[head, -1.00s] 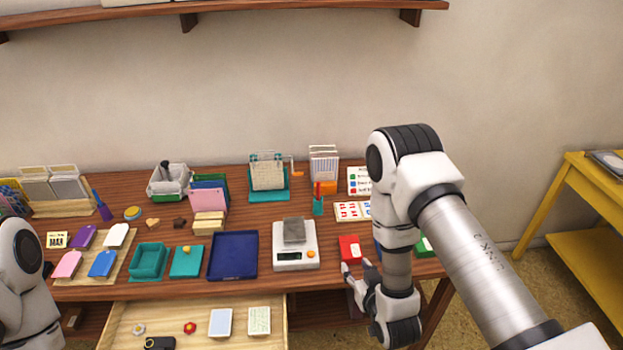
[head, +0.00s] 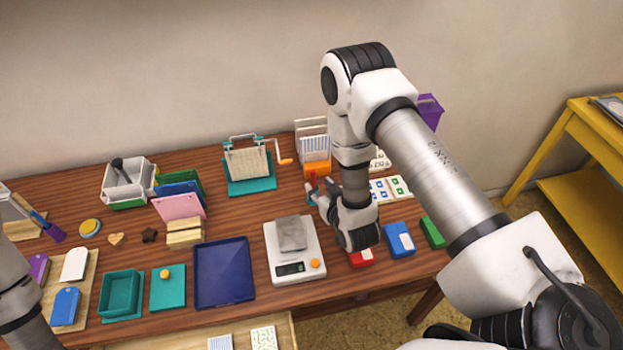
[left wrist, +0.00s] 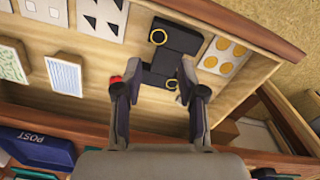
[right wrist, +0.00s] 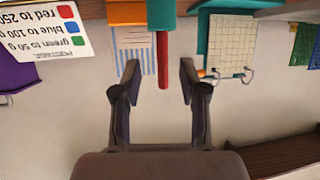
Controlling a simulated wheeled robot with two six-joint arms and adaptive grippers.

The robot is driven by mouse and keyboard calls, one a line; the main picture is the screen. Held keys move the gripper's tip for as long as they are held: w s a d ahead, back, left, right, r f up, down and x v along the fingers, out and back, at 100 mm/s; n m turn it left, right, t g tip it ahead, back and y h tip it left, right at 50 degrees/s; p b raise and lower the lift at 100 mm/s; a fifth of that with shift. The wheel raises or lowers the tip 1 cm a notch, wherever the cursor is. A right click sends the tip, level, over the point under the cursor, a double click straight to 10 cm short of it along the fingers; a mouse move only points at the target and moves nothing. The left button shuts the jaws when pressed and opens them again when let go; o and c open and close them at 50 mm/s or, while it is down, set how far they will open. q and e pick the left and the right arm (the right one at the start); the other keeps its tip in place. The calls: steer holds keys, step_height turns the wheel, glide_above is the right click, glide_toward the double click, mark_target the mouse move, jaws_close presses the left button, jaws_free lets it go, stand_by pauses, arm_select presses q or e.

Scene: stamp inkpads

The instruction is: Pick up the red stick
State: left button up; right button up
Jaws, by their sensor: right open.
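The thin red stick (head: 313,180) stands upright in a small teal holder near the back of the table, partly covered by my right gripper in the head view. In the right wrist view, which is upside down, the red stick (right wrist: 162,62) sticks out of the teal holder (right wrist: 161,15). My right gripper (right wrist: 159,78) is open, with the stick appearing between its fingers and no finger visibly closed on it. In the head view the right gripper (head: 319,192) is at the holder. My left gripper (left wrist: 153,80) is open and empty over the drawer.
A scale (head: 294,262) with a grey block stands left of my right gripper. Red (head: 361,258), blue (head: 398,240) and green (head: 432,231) inkpads lie in front and to the right. A card rack (head: 312,142) and a calendar-like stand (head: 247,163) are behind.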

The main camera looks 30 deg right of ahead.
mark_target(314, 183)
steer(key=x, duration=0.2)
steer(key=p+x, duration=0.1)
steer(key=x, duration=0.2)
steer(key=shift+w+a+f, duration=0.1)
steer(key=shift+a+f, duration=0.05)
steer(key=shift+f, duration=0.25)
steer(key=shift+s+r, duration=0.15)
steer(key=shift+s, duration=0.05)
steer(key=shift+c, duration=0.6)
jaws_close()
arm_select(q)
steer(key=shift+w+r, duration=0.15)
steer(key=shift+r, duration=0.6)
steer(key=shift+f+b, duration=0.85)
steer(key=shift+f, duration=0.1)
arm_select(e)
step_height(314, 183, up, 10)
